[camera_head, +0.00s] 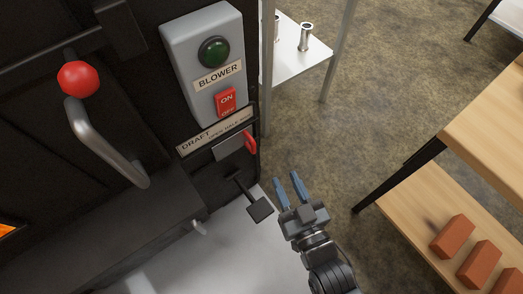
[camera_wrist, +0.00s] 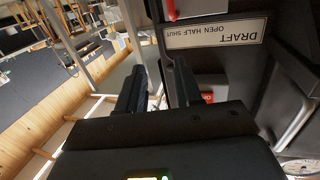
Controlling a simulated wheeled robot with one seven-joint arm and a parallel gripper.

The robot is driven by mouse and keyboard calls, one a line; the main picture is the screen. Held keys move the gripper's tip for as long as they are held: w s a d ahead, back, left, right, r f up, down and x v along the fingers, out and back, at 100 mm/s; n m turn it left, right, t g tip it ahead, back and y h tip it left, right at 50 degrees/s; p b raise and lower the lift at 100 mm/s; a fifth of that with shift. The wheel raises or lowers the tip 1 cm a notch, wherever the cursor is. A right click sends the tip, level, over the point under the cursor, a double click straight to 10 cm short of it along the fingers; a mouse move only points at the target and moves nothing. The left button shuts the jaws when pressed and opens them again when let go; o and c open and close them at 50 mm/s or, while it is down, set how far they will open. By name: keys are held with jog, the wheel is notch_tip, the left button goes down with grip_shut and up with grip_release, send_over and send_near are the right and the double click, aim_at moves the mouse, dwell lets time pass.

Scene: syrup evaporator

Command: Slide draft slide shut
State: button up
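The draft label plate (camera_head: 215,131), marked OPEN, HALF and SHUT, is on the dark evaporator front below the blower box. A grey plate (camera_head: 228,149) sits under it, with a red tab (camera_head: 250,142) at its right, below the SHUT end. In the wrist view the label (camera_wrist: 214,34) is upside down, and the red tab (camera_wrist: 171,10) is cut by the top edge. A black stem with a square end (camera_head: 260,208) sticks out lower down; I cannot tell if it belongs to the slide. My gripper (camera_head: 288,184) is open and empty, right of and apart from these.
The blower box (camera_head: 205,60) has a green lamp and a red switch. A curved door handle (camera_head: 105,145) with a red ball (camera_head: 78,78) is at left. A wooden shelf (camera_head: 400,190) with bricks stands at right. Floor between is clear.

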jog(key=n+y+b, duration=0.1)
jog(key=b, duration=0.2)
send_near(254, 145)
jog(key=x, duration=0.5)
jog(key=b+x, duration=0.1)
jog(key=x, duration=0.4)
jog(key=shift+w+f, duration=0.25)
jog(key=shift+f, duration=0.05)
grip_shut()
